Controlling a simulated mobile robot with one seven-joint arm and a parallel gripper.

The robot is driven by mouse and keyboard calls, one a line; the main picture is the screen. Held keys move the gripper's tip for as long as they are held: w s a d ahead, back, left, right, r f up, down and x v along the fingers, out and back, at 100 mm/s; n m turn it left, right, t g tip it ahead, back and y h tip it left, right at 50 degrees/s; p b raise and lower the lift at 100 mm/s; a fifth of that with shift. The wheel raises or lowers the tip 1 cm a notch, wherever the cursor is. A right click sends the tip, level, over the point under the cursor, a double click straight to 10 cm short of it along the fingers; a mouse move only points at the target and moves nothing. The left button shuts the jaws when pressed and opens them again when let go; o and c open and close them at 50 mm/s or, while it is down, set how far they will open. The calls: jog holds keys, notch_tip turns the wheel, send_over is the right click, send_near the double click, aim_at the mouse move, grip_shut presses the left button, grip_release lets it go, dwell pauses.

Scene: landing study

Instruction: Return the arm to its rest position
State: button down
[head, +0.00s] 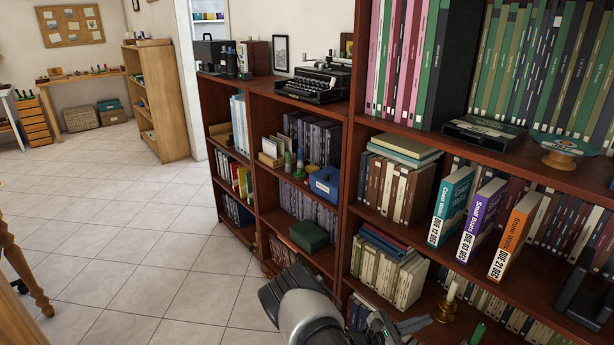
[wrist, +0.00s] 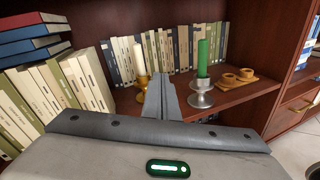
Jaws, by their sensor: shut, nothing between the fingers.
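My arm (head: 305,315) shows at the bottom middle of the head view, in front of the lower part of the dark wooden bookcase. My gripper (head: 395,328) is partly cut off by the bottom edge there. In the wrist view my gripper (wrist: 161,82) has its fingers together with nothing between them. It points at a lower shelf, between a white candle in a brass holder (wrist: 140,60) and a green candle in a silver holder (wrist: 202,75). I cannot tell whether the fingertips are past the shelf's front edge.
Leaning pale books (wrist: 70,90) stand left of my gripper in the wrist view. Three upright books, teal (head: 451,205), purple (head: 481,220) and orange (head: 514,235), stand on the shelf above. Open tiled floor (head: 130,250) lies to the left.

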jog(key=s+a+r+m+g+y, duration=0.2)
jog(key=s+r+m+g, duration=0.15)
jog(key=r, duration=0.35)
jog(key=s+a+r+m+g+y, duration=0.1)
jog(key=s+r+m+g+y, duration=0.15)
jog(key=r+m, duration=0.4)
jog(key=s+a+r+m+g+y, duration=0.2)
jog(key=s+r+m+y, duration=0.1)
jog(key=r, duration=0.6)
jog(key=s+a+r+m+t+y, duration=0.6)
jog(key=s+a+r+t+y, duration=0.25)
jog(key=s+a+r, duration=0.8)
notch_tip(320, 180, up, 30)
jog(key=d+p, duration=0.1)
jog(key=p, duration=2.6)
jog(key=shift+s+d+g, duration=0.2)
jog(key=shift+d+g, duration=0.2)
jog(key=shift+g, duration=0.05)
